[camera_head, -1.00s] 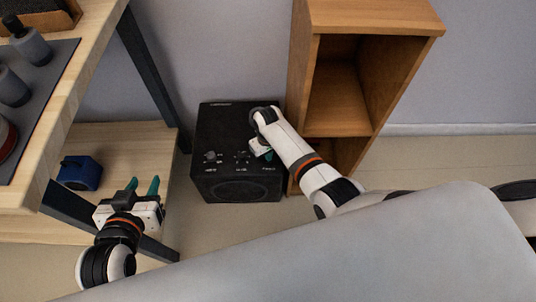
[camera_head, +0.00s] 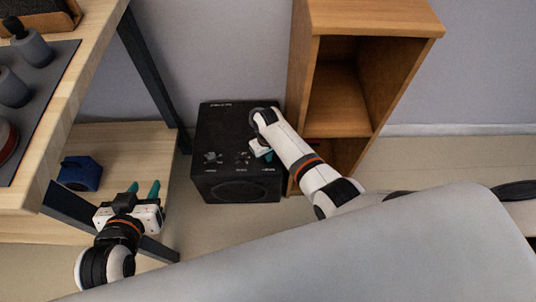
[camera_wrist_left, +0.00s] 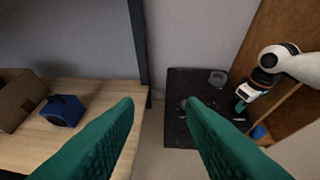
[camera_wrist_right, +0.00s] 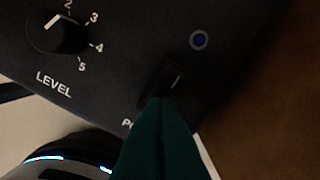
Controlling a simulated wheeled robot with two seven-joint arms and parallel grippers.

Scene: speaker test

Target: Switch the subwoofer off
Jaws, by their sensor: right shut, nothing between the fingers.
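The black subwoofer (camera_head: 237,130) stands on the floor between the wooden table and the wooden shelf unit. My left gripper (camera_wrist_left: 160,101) is open and empty, left of the subwoofer near the table's lower shelf.
The wooden shelf unit (camera_head: 340,90) stands close to the subwoofer's right side. At left is the table with a lower shelf (camera_head: 120,145) and a dark leg (camera_head: 150,70). A blue object (camera_head: 80,173) lies on the lower shelf. Some floor is clear in front of the subwoofer.

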